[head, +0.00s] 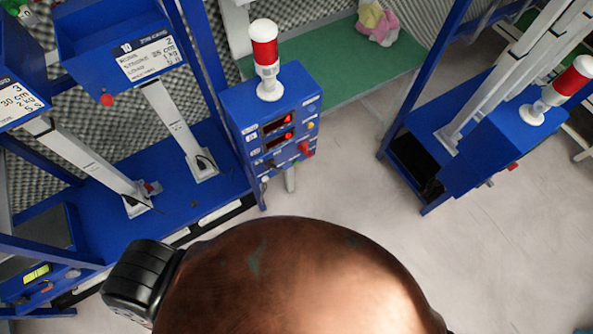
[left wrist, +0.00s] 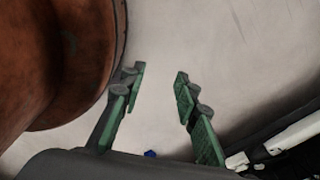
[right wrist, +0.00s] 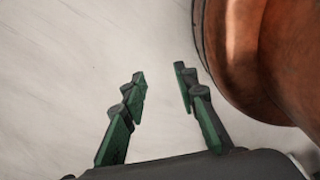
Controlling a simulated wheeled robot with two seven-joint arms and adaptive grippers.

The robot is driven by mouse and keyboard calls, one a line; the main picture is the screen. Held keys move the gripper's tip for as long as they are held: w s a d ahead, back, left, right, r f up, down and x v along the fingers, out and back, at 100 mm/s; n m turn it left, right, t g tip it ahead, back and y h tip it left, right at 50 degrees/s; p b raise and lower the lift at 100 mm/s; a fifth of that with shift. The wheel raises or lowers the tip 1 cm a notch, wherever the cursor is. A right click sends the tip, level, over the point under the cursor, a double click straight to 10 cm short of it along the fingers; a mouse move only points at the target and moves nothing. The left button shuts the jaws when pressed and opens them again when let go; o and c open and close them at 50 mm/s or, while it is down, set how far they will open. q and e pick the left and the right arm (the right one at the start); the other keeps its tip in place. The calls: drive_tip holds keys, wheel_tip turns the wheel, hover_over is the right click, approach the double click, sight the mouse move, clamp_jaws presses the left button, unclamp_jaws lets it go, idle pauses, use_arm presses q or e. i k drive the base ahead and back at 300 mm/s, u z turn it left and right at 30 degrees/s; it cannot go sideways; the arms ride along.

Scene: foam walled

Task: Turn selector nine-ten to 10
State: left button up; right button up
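A blue control box (head: 275,130) stands in the middle of the head view, with two red-lit displays and several small knobs and buttons on its face. A red knob or button (head: 304,148) sticks out at its lower right. I cannot read the small labels, so I cannot tell which control is selector nine-ten. My left gripper (left wrist: 158,78) is open and empty above pale floor in the left wrist view. My right gripper (right wrist: 160,73) is open and empty, also above pale floor. Neither gripper shows in the head view, and the box shows in neither wrist view.
A red-and-white beacon (head: 265,50) tops the box. A blue test rig (head: 120,185) with a panel labelled 10 (head: 148,58) stands at left. Another blue rig (head: 480,140) stands at right. Pale floor (head: 345,175) is free between them.

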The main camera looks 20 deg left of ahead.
sight(269, 164)
drive_tip(key=z, duration=0.7)
drive_tip(key=k, duration=0.65)
drive_tip(key=u, duration=1.1)
